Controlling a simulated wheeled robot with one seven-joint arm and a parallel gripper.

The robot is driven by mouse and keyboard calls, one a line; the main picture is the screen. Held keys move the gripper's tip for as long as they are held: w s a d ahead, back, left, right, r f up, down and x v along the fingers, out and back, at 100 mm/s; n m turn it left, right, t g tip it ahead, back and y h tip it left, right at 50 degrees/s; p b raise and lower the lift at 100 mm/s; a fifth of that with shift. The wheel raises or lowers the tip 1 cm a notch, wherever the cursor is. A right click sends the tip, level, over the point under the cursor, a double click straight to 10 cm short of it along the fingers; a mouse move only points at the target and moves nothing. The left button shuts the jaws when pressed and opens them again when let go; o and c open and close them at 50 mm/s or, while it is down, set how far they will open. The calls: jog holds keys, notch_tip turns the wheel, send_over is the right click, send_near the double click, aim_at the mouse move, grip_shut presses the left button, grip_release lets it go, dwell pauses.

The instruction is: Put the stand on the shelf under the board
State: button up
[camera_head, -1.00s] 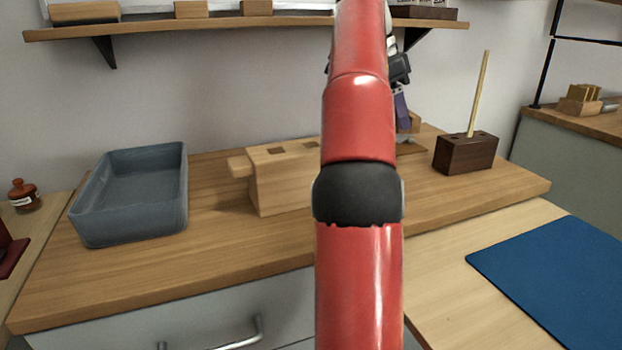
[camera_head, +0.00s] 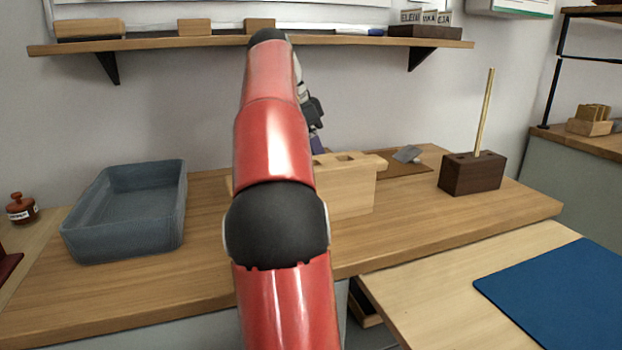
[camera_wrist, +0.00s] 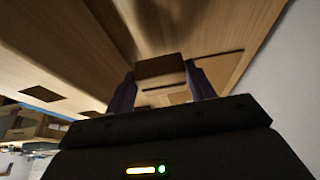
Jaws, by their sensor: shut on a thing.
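My gripper (camera_head: 317,140) is partly hidden behind my red arm, above the back of the counter. In the wrist view my gripper (camera_wrist: 162,74) has its two dark purple fingers closed on a small brown wooden stand (camera_wrist: 160,67). The head view does not clearly show the held stand. The wooden shelf (camera_head: 180,44) runs along the wall on black brackets. The white board (camera_head: 215,14) is on the wall above it, cut off by the picture's top edge.
The shelf holds wooden blocks (camera_head: 88,28) and a dark lettered holder (camera_head: 424,32). On the counter (camera_head: 210,270) are a grey-blue bin (camera_head: 120,228), a slotted wooden block (camera_head: 350,195), a brown mat (camera_head: 405,169) and a dark block with a stick (camera_head: 472,175).

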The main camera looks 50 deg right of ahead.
jog(key=shift+f+b, duration=0.8)
jog(key=shift+f, duration=1.35)
jog(key=shift+f, duration=0.25)
jog(key=o, duration=1)
jog(key=shift+r, duration=0.1)
